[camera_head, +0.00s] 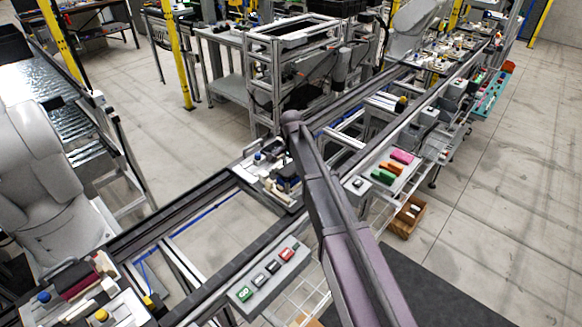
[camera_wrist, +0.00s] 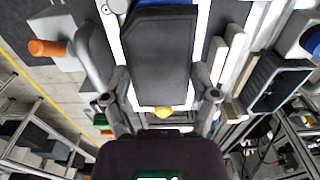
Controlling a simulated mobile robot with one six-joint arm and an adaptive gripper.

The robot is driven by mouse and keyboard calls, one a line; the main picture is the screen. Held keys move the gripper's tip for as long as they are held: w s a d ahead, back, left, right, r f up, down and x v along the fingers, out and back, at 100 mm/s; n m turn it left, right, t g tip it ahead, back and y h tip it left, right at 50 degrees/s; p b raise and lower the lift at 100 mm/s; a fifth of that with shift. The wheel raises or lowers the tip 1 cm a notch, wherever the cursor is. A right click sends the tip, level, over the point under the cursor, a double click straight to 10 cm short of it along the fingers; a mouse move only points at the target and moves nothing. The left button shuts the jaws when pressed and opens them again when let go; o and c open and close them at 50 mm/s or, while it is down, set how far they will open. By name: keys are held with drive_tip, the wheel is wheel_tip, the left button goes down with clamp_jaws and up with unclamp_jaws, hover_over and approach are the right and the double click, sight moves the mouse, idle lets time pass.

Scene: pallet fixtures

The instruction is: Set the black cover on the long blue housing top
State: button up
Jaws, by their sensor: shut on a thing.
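The black cover (camera_wrist: 158,55) fills the middle of the wrist view. My gripper (camera_wrist: 161,82) has a grey finger on each side of it and is shut on it. A strip of blue, likely the long blue housing (camera_wrist: 160,2), shows past the cover's far edge at the top of the wrist view. The cover hides the rest of it, and I cannot tell whether the two touch. In the head view my arm reaches over the middle pallet fixture (camera_head: 250,168) and hides much of it and my gripper.
In the wrist view an orange knob (camera_wrist: 48,48) stands at left, a yellow knob (camera_wrist: 163,112) just below the cover, and a black tray (camera_wrist: 279,82) at right. In the head view a panel with coloured buttons (camera_head: 266,270) sits on the near rail. Rails run both sides of the fixture.

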drive_tip(key=shift+f+b, duration=0.5)
drive_tip(key=shift+f, duration=0.05)
idle(0.6)
drive_tip(key=o, duration=0.9)
drive_tip(key=shift+r, duration=0.15)
